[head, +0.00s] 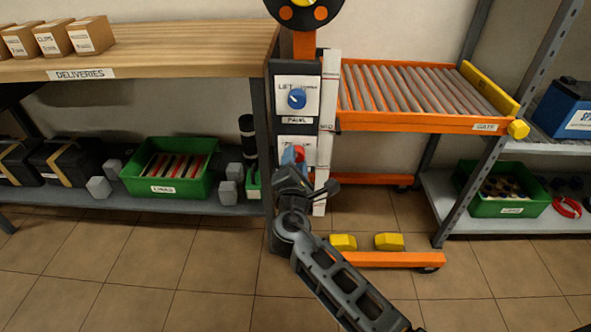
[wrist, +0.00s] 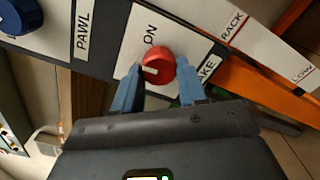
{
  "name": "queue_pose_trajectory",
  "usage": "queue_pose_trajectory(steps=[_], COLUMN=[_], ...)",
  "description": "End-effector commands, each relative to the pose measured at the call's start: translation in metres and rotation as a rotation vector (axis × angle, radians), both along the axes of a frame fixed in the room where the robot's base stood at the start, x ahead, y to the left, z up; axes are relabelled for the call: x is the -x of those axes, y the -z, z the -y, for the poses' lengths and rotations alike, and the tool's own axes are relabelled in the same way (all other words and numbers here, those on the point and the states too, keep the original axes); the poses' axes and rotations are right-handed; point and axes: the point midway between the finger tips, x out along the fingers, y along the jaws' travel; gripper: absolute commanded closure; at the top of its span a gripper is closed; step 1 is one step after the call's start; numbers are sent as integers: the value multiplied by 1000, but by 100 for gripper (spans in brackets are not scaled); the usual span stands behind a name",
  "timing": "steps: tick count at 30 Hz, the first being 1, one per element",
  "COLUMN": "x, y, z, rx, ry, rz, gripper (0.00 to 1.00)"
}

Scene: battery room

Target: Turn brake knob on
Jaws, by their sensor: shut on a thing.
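The brake knob (wrist: 158,69) is round and red with a white pointer mark. It sits on a white plate (wrist: 142,28) lettered "ON" and partly hidden "BRAKE". My gripper (wrist: 160,88) is shut on the knob, with one blue-grey finger on each side of it. The knob's pointer lies toward the left side of the knob in the wrist view, below the "ON" lettering. In the head view the red knob (head: 299,153) shows just above my gripper (head: 295,168), which hides the lower part of its plate.
A blue knob (head: 297,98) on a "LIFT" plate, labelled "PAWL", is above on the same dark column. An orange roller cart (head: 415,125) stands to the right, a wooden shelf (head: 150,55) to the left. Yellow blocks (head: 343,242) lie at the cart's base. Open floor is in front.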

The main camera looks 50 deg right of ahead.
Motion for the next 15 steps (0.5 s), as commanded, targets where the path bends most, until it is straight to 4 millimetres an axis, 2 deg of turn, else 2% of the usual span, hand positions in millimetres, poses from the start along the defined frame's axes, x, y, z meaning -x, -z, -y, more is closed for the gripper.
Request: queue_pose_trajectory(steps=[1, 15], x=[0, 0], y=[5, 3], z=[0, 0], rx=[-26, -297], ry=[0, 1], rz=[36, 382], gripper=[89, 89])
